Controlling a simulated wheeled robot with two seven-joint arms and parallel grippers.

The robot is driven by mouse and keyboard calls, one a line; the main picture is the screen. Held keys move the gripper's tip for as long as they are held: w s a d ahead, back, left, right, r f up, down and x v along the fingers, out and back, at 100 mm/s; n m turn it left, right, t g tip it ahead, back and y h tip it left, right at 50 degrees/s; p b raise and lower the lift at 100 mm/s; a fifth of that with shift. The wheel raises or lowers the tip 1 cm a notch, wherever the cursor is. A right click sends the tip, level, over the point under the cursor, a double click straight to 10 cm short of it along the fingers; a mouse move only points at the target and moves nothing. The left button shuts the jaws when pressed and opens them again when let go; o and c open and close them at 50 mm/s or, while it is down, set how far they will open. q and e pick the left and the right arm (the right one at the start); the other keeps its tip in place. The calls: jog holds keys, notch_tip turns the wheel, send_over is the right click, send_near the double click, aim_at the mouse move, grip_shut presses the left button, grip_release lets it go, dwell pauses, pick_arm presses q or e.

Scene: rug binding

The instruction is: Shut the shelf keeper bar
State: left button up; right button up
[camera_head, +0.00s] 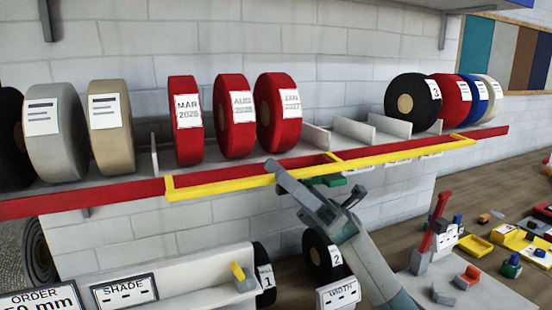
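The yellow keeper bar (230,181) runs along the front of the shelf, below the rolls, with upright ends at left and right. It sits against or just in front of the shelf's red front edge (90,199); I cannot tell whether it is latched. A green piece (327,181) shows just under the bar, near its middle. My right gripper (314,179) reaches up from below, its fingers apart. One fingertip overlaps the bar in the picture; I cannot tell whether it touches. Nothing shows held. My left gripper is not in view.
Red rolls with date labels (187,120), grey and tan rolls (110,120), and a black roll 3 (412,103) stand on the shelf. Below are a white rack (185,280), a black roll 2 (318,258), and a bench with a red-handled tool (438,215) and small parts.

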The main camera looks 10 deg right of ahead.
jog(key=shift+p+x, duration=0.3)
jog(key=shift+x, duration=0.7)
jog(key=shift+c, duration=0.3)
grip_shut()
